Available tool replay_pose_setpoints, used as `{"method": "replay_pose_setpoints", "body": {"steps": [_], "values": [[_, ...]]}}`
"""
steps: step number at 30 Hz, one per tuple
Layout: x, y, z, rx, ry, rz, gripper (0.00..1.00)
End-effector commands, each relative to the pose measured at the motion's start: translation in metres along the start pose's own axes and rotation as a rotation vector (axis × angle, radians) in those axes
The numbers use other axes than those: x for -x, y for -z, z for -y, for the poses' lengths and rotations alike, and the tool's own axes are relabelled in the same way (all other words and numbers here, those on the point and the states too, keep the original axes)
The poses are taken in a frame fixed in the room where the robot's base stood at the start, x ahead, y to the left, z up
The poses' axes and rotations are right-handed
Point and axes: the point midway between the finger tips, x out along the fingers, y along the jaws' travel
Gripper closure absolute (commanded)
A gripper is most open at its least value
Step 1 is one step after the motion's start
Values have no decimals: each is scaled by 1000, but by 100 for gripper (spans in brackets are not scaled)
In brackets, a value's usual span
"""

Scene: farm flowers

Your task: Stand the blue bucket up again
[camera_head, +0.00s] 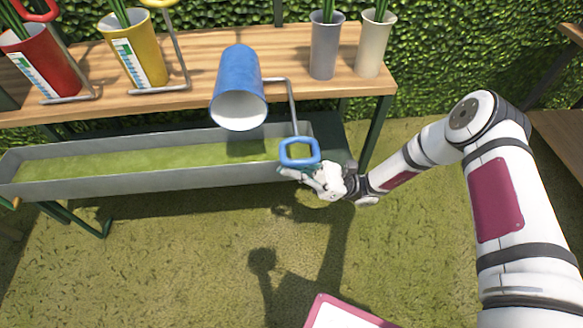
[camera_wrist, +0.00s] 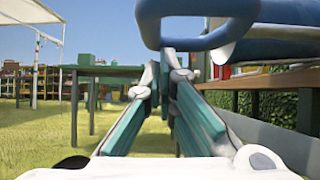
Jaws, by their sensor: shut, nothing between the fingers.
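The blue bucket (camera_head: 238,75) lies tipped over at the front edge of the wooden shelf, its open mouth facing forward and down past the edge. A grey rod runs from it to a blue loop handle (camera_head: 299,151) hanging out in front of the shelf. My gripper (camera_head: 297,173) is just below this loop, shut and empty. In the wrist view the loop (camera_wrist: 197,40) crosses above my fingertips (camera_wrist: 162,62), and part of the blue bucket (camera_wrist: 265,47) shows at the upper right. Whether a finger touches the loop I cannot tell.
On the shelf (camera_head: 195,42) stand a red bucket (camera_head: 42,58) and a yellow bucket (camera_head: 138,50) at left, a grey vase (camera_head: 325,50) and a pale vase (camera_head: 372,48) at right. A grey trough (camera_head: 150,180) runs below the front edge. Grass in front is mostly clear.

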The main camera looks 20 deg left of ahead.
Motion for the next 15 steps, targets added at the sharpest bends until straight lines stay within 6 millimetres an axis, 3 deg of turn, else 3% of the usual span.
{"method": "replay_pose_setpoints", "body": {"steps": [1, 15], "values": [[-8, -13, -1, -22, 17, 2, 100], [-59, -87, 1, -295, 198, 3, 100]]}}
